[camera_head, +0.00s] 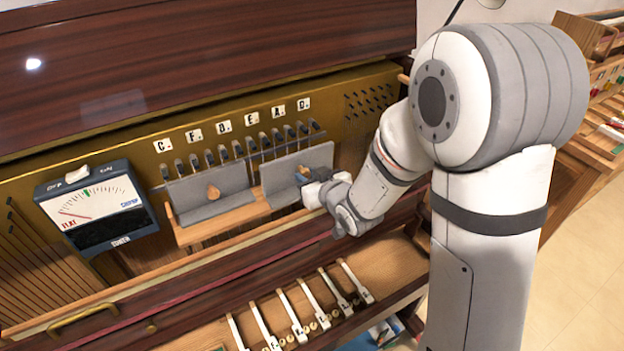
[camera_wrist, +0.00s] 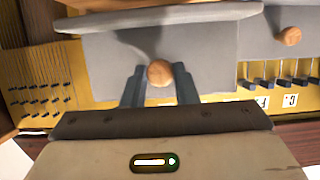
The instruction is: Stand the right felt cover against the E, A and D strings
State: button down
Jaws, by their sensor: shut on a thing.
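The right felt cover (camera_head: 290,170) is a grey upright panel with a lip along its foot and a round wooden knob. It stands in front of the strings below the E (camera_head: 251,119), A (camera_head: 278,111) and D (camera_head: 304,103) labels; pegs show above its top edge. I cannot tell whether its back touches the strings. My gripper (camera_head: 308,178) is at its front, shut on the knob, which shows between the fingers in the wrist view (camera_wrist: 159,73). The cover also fills the middle of that view (camera_wrist: 110,60).
A matching left felt cover (camera_head: 210,190) stands on the wooden shelf (camera_head: 205,231), its knob free. A meter (camera_head: 98,208) sits at the left. White keys (camera_head: 297,318) lie below. The dark wooden lid (camera_head: 200,60) hangs above. My arm stands at the right.

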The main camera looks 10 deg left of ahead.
aim_at(294, 169)
jog(key=x, duration=0.5)
jog(key=shift+f+b, duration=0.4)
jog(key=shift+f, duration=0.05)
jog(key=shift+f+b, duration=0.15)
jog(key=shift+b, duration=0.2)
jog(key=shift+s+f+b, duration=0.1)
jog(key=shift+f+b, duration=0.05)
jog(key=shift+b, duration=0.45)
jog(key=shift+w+a+b, duration=0.25)
jog(key=shift+w+a, duration=0.25)
jog(key=shift+w, duration=0.15)
jog(key=shift+w+a+b, duration=0.25)
jog(key=shift+w+a, duration=0.25)
jog(key=shift+w, duration=0.15)
dwell(0.6)
jog(key=c, duration=1.1)
grip_release()
jog(key=shift+o, duration=0.2)
